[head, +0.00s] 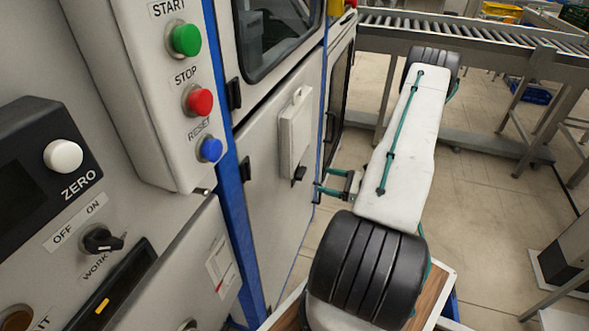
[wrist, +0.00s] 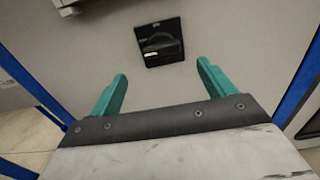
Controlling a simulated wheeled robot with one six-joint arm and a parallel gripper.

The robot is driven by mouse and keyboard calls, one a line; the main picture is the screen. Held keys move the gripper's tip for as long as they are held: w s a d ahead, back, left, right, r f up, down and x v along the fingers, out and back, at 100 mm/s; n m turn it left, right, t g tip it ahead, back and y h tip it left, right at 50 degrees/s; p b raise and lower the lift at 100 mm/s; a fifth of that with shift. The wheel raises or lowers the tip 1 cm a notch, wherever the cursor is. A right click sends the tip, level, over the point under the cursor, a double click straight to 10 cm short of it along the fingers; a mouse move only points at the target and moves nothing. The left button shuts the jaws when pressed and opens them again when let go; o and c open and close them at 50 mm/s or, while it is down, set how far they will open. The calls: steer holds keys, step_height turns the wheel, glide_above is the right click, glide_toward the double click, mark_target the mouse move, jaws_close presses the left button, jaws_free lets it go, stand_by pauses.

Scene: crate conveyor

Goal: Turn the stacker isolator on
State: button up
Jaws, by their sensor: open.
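The isolator, a black rotary switch on a square black plate (wrist: 160,42), is on the pale cabinet door ahead of my fingers in the wrist view. Its handle lies roughly crosswise, with a small white mark at its left end. The small label above it is too small to read. In the head view the switch (head: 299,174) is seen side-on, below a pale box. My gripper (head: 322,180) is open and empty, its green fingers pointing at the door, a little right of and below the switch. In the wrist view the gripper (wrist: 162,72) has nothing between its fingers.
A pale raised box (head: 295,130) juts from the door just above the switch. A control panel with START, STOP and RESET buttons (head: 200,101) stands at the left, with an OFF/ON knob (head: 102,240) below. A roller conveyor (head: 480,45) runs behind; the floor at right is mostly clear.

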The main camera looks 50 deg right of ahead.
mark_target(301, 173)
steer(key=x, duration=0.8)
steer(key=shift+w, duration=0.4)
steer(key=c, duration=1)
